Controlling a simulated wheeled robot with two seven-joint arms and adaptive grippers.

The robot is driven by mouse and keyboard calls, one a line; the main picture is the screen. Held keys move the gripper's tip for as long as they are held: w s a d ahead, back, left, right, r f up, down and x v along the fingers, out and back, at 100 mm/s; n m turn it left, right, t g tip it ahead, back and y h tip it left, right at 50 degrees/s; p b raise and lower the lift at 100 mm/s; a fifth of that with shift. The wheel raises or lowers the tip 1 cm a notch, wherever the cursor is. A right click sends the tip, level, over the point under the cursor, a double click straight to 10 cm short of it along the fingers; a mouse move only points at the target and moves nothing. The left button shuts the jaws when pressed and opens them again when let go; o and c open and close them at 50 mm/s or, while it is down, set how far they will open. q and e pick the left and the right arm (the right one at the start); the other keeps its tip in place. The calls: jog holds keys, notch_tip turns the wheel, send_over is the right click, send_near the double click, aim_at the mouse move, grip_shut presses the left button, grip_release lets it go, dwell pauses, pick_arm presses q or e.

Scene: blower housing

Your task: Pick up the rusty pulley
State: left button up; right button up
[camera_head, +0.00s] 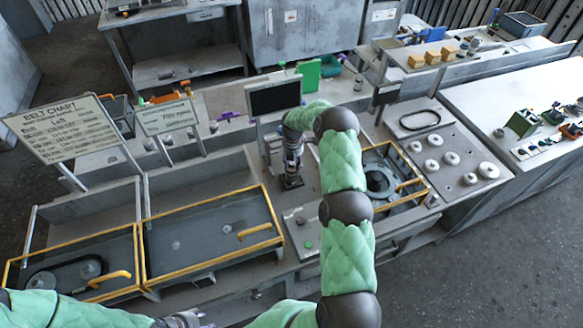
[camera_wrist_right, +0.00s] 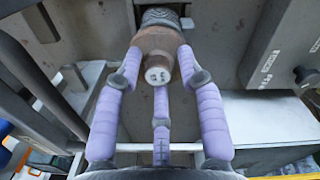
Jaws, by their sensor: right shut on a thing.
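In the right wrist view, a brown, rusty-looking round piece (camera_wrist_right: 158,46) with a pale marked end sits between the three purple-padded fingers of my right gripper (camera_wrist_right: 158,78). It looks like the rusty pulley, and the fingers are shut on it. A darker ribbed part shows behind it. In the head view, my right gripper (camera_head: 291,176) points down over the middle of the bench, beside the dark monitor; the rusty piece cannot be made out there. My left gripper (camera_head: 186,319) shows only partly at the bottom edge, and its fingers are unclear.
Yellow-framed bays (camera_head: 208,238) lie left of the right gripper. A yellow-framed opening with a round housing (camera_head: 380,183) is to its right. Several grey pulleys (camera_head: 451,158) sit on the right panel. The monitor (camera_head: 275,97) and belt chart (camera_head: 66,128) stand up as obstacles.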

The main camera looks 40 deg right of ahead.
jog(key=shift+s+a+f, duration=0.4)
jog(key=shift+s+f, duration=0.05)
jog(key=shift+f, duration=0.25)
jog(key=shift+c, duration=0.2)
jog(key=shift+r, duration=0.1)
grip_shut()
jog(key=shift+w+d+r, duration=0.15)
jog(key=shift+w+r, duration=0.05)
jog(key=shift+r, duration=0.2)
jog(key=shift+w+d+r+p, duration=0.1)
jog(key=shift+r+p, duration=0.05)
jog(key=shift+r, duration=0.4)
jog(key=shift+w+r+p, duration=0.1)
jog(key=shift+r+p, duration=0.05)
jog(key=shift+r, duration=0.4)
jog(key=shift+w+r, duration=0.1)
jog(key=shift+r, duration=0.05)
jog(key=shift+r+p, duration=0.9)
jog(key=shift+r, duration=1.55)
